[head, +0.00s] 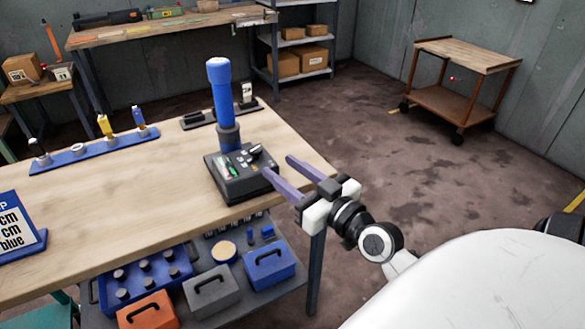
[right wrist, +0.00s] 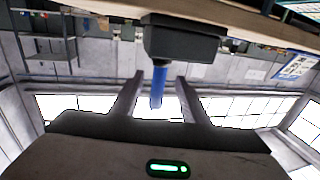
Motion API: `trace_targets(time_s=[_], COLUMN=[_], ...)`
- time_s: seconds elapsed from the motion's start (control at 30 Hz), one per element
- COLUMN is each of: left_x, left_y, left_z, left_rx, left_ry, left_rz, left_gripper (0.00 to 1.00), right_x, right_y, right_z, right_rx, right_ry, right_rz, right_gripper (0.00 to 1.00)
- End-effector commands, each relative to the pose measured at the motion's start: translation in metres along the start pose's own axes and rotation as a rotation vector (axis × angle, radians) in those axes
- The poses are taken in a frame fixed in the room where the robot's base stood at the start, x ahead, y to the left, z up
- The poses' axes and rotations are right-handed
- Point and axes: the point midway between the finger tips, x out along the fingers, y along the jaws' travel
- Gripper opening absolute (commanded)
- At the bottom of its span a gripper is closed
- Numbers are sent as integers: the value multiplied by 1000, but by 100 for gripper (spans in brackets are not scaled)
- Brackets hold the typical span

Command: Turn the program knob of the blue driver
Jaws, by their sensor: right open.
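The blue driver stands upright on the workbench, a blue column (head: 224,100) on a black base (head: 243,184). On the base's top are a dark knob with a light mark (head: 255,151) and a green-lit part (head: 228,169). My right gripper (head: 278,165) is open and empty, its two purple-grey fingers pointing at the base's right side, near the table edge. In the right wrist view, upside down, the black base (right wrist: 185,42) and blue column (right wrist: 160,88) show beyond the open fingers; the knob cannot be made out there. My left gripper is not in view.
The wooden workbench (head: 110,207) has a blue rack (head: 92,151) at left, a black tray (head: 192,120) behind the driver and a sign (head: 15,228) at the left edge. Toolboxes sit on the shelf below. The floor at right is clear up to a wooden cart (head: 468,55).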

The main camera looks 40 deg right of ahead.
Motion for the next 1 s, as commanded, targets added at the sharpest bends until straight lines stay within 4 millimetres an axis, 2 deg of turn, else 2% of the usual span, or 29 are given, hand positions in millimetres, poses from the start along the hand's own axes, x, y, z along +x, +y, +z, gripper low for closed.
trace_targets(time_s=[0.1,0.23,0.83,0.93,1.0], left_x=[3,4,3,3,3], left_y=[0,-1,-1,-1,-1], left_z=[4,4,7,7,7], left_rx=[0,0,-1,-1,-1], left_ry=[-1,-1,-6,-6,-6], left_rz=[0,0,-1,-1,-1], left_gripper=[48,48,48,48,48], right_x=[-15,-23,-24,-24,-26], right_y=[1,0,0,-5,-15], right_z=[2,1,0,11,34], right_rx=[-3,-1,0,4,10], right_ry=[-2,0,0,-26,-77], right_rz=[1,1,0,-7,-23], right_gripper=[41,41,41,41,41])
